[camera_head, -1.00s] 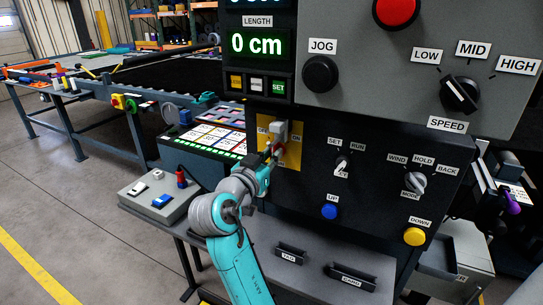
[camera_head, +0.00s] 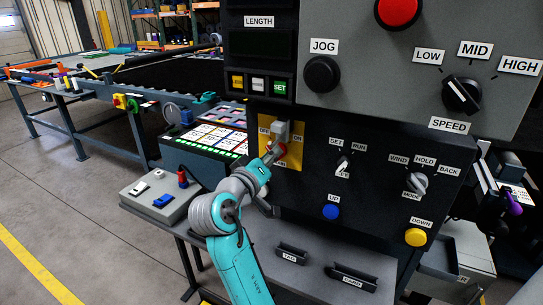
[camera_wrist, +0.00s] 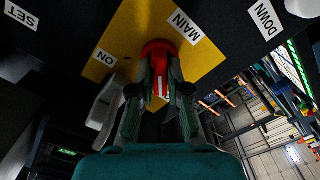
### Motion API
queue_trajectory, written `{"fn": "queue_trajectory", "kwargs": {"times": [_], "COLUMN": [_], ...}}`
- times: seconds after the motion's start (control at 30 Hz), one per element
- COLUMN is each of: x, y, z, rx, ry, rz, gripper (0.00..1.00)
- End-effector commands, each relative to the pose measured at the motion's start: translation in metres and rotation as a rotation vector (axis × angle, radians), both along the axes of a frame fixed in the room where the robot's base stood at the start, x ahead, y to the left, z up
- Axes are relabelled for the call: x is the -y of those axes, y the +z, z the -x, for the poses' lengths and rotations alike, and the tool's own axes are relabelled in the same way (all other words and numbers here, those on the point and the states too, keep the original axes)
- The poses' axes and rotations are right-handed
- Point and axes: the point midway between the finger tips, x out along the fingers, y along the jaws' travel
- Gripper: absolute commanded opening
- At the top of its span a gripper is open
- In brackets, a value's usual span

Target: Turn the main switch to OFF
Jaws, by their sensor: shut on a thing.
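The main switch is a red knob (camera_wrist: 158,48) on a yellow plate (camera_head: 293,155) with OFF, ON and MAIN labels. My gripper (camera_wrist: 159,66) is shut on the red knob, one finger on each side. In the head view my gripper (camera_head: 272,155) reaches the plate from the lower left and partly hides the knob. A grey block (camera_head: 281,131) sticks out of the plate above the knob; it also shows left of my fingers in the wrist view (camera_wrist: 106,103). The LENGTH display (camera_head: 262,43) is dark. Which label the knob points to is hard to tell.
Right of the plate are the SET/RUN selector (camera_head: 344,163), the MODE knob (camera_head: 416,182), a blue UP button (camera_head: 331,212) and a yellow DOWN button (camera_head: 415,237). A grey switch box (camera_head: 162,197) stands on the ledge at the left.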

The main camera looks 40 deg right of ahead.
Motion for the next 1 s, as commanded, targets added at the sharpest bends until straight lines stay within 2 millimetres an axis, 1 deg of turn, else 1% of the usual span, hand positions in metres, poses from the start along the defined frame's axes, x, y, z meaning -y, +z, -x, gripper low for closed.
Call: {"fn": "queue_trajectory", "kwargs": {"times": [0.23, 0.63, 0.67, 0.7, 0.73, 0.77, 1.0], "x": [-0.0005, -0.0006, -0.0006, -0.0006, -0.0006, -0.0005, -0.0002], "y": [-0.0007, -0.0007, -0.0007, -0.0007, -0.0007, -0.0007, -0.0004], "z": [-0.0006, -0.0007, -0.0007, -0.0007, -0.0007, -0.0006, -0.0004], "rx": [-0.047, -0.052, -0.052, -0.052, -0.052, -0.051, -0.05], "ry": [0.001, 0.001, 0.001, 0.002, 0.002, 0.002, 0.001], "rz": [0.015, 0.017, 0.017, 0.018, 0.018, 0.018, 0.017], "gripper": [0.0, 0.0, 0.18, 0.28, 0.35, 0.41, 0.41]}}
